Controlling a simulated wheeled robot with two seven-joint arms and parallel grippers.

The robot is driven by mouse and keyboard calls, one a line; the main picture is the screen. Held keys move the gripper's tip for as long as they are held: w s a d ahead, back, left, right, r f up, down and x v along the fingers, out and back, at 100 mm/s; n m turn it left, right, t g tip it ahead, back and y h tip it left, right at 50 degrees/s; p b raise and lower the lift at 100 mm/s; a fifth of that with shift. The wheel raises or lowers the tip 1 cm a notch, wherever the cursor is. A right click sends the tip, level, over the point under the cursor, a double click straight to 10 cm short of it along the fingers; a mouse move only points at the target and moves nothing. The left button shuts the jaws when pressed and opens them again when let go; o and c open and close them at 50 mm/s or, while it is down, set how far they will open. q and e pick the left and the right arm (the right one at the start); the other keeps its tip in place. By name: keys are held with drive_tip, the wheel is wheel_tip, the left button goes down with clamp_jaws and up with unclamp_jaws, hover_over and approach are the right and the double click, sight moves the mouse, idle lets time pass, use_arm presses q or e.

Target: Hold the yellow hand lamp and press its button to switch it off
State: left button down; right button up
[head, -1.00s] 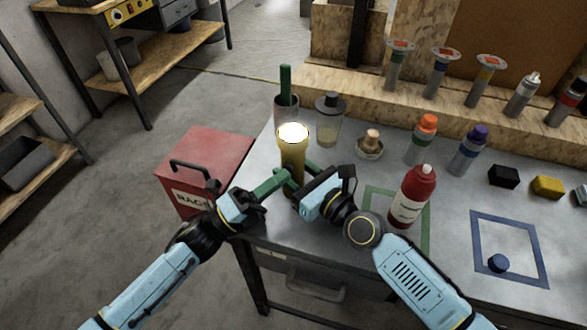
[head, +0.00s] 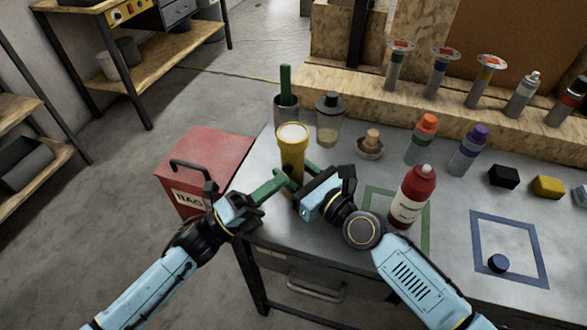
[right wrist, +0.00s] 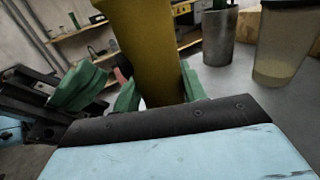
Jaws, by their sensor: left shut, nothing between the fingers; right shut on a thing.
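The yellow hand lamp (head: 292,152) stands upright above the near left part of the metal table in the head view, its round lens facing up and unlit. My right gripper (head: 300,181) is shut on the lamp's lower body. The lamp also shows between the green fingers in the right wrist view (right wrist: 150,45). My left gripper (head: 284,177) is shut and empty, its green fingertips close against the left side of the lamp. In the right wrist view a small reddish part (right wrist: 120,73) shows at the lamp's left edge beside the left fingers. I cannot tell whether they touch it.
A red rag box (head: 205,160) is left of the table. Behind the lamp are a metal cup (head: 286,112) and a jar (head: 329,125). A red bottle (head: 412,195) stands right of my right gripper. Several bottles and blocks are farther right.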

use_arm(q)
drive_tip(key=s+a, duration=0.2)
drive_tip(key=s, duration=0.3)
drive_tip(key=shift+s, duration=0.3)
drive_tip(key=shift+a, duration=0.1)
use_arm(e)
drive_tip(key=o, duration=1.1)
drive_tip(key=shift+o, duration=0.2)
drive_tip(key=v, duration=1.2)
